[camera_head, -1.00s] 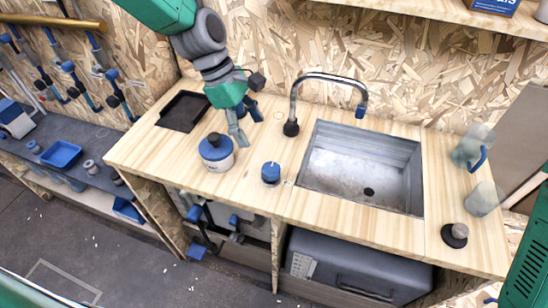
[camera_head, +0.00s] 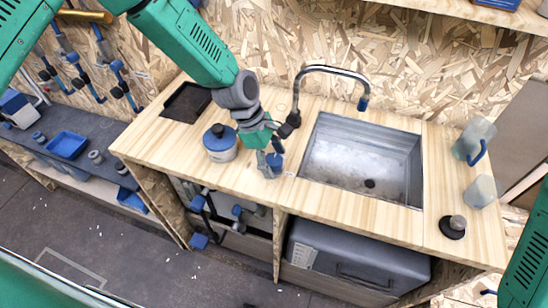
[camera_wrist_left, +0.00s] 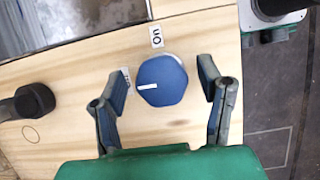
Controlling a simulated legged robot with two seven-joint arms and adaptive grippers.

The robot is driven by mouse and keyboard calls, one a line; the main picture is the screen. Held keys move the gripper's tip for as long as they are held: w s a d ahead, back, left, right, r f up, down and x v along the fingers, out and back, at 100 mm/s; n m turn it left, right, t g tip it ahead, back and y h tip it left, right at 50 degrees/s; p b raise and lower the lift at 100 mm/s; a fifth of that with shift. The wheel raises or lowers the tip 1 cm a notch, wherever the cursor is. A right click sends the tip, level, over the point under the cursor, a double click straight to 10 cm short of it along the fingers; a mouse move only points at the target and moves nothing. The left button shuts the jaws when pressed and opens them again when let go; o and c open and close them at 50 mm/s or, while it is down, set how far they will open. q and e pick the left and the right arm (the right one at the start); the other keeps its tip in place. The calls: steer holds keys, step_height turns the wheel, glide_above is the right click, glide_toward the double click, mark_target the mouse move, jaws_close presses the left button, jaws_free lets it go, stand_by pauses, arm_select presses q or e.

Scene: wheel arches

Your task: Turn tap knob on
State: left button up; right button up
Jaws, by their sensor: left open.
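The tap knob (camera_wrist_left: 162,81) is a blue faceted knob with a white pointer line, on the wooden counter. In the left wrist view it lies between the two open fingers of my left gripper (camera_wrist_left: 162,95), with gaps on both sides. A label reading "on" (camera_wrist_left: 156,36) is beside it; a second label is partly hidden by the left finger. In the head view my left gripper (camera_head: 270,168) is over the knob (camera_head: 275,160) and partly hides it. The curved metal tap (camera_head: 330,70) stands behind the sink (camera_head: 362,165). My right gripper is not in view.
A black tray (camera_head: 186,102) lies at the back left. Clear jugs (camera_head: 474,140) and a dark round object (camera_head: 453,227) are right of the sink. The counter's front strip is clear.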

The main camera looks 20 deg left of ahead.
arm_select(q)
steer(key=c, duration=1.2)
steer(key=shift+o, duration=0.2)
